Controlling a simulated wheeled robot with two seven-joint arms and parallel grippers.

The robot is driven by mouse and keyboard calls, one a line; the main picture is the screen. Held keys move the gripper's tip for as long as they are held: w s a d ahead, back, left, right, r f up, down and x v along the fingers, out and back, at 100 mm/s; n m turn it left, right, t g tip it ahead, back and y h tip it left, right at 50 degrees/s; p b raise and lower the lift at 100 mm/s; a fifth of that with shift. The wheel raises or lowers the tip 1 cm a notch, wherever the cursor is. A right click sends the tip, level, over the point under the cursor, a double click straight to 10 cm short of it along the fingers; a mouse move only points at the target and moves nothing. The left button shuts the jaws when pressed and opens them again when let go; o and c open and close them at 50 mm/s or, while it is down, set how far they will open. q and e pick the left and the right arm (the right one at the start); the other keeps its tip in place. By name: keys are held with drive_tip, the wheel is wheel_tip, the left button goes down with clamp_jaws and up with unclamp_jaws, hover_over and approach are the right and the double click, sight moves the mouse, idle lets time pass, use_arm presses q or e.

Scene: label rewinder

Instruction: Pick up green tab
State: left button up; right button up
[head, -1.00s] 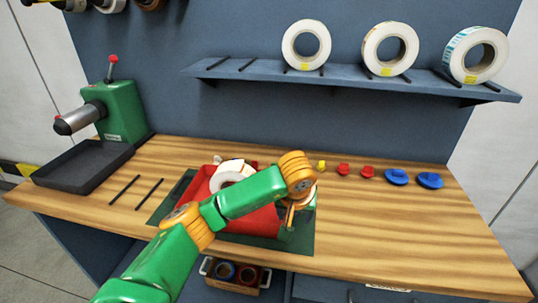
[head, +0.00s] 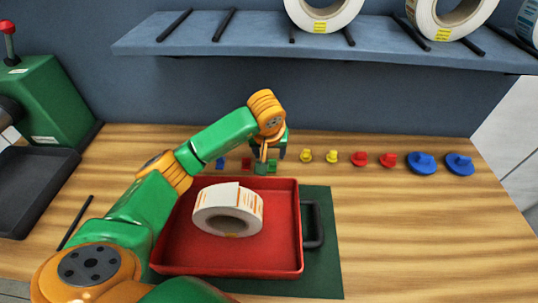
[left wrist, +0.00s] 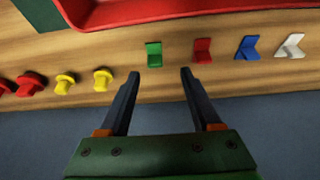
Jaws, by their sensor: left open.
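The green tab (left wrist: 154,54) stands on the wooden bench in a row of small tabs. In the left wrist view it is just beyond my fingertips and lies between their lines. In the head view the green tab (head: 272,166) shows behind the red tray, partly hidden by my gripper. My left gripper (head: 265,156) points down above it. In the left wrist view the left gripper (left wrist: 159,73) has its fingers spread, with nothing between them. My right gripper is not in view.
A red tab (left wrist: 203,50), a blue tab (left wrist: 247,48) and a white tab (left wrist: 290,46) stand on one side; yellow pegs (left wrist: 103,79) are on the other. The red tray (head: 285,255) holds a label roll (head: 228,222). A blue shelf (head: 330,55) hangs behind. The bench's right side is clear.

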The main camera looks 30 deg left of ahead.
sight(272, 159)
use_arm(q)
drive_tip(key=f, duration=0.1)
drive_tip(key=w+f, duration=0.1)
drive_tip(key=f, duration=0.1)
drive_tip(key=shift+w+d+f+p, duration=0.15)
drive_tip(key=shift+w+f+p, duration=0.1)
drive_tip(key=shift+f+p, duration=0.15)
drive_tip(key=shift+w+a+f, duration=0.2)
drive_tip(key=shift+f, duration=0.05)
drive_tip(key=shift+s+r, duration=0.1)
drive_tip(key=c, duration=0.8)
clamp_jaws()
drive_tip(key=shift+r+b, duration=0.45)
drive_tip(key=shift+r, duration=0.1)
drive_tip(key=shift+r+b, duration=0.55)
drive_tip(key=shift+r, duration=0.35)
drive_tip(key=s+d+r+p, duration=0.1)
drive_tip(key=s+d+r, duration=0.6)
drive_tip(key=s+r, duration=0.3)
drive_tip(key=shift+s+d, duration=0.35)
drive_tip(key=shift+s, duration=0.5)
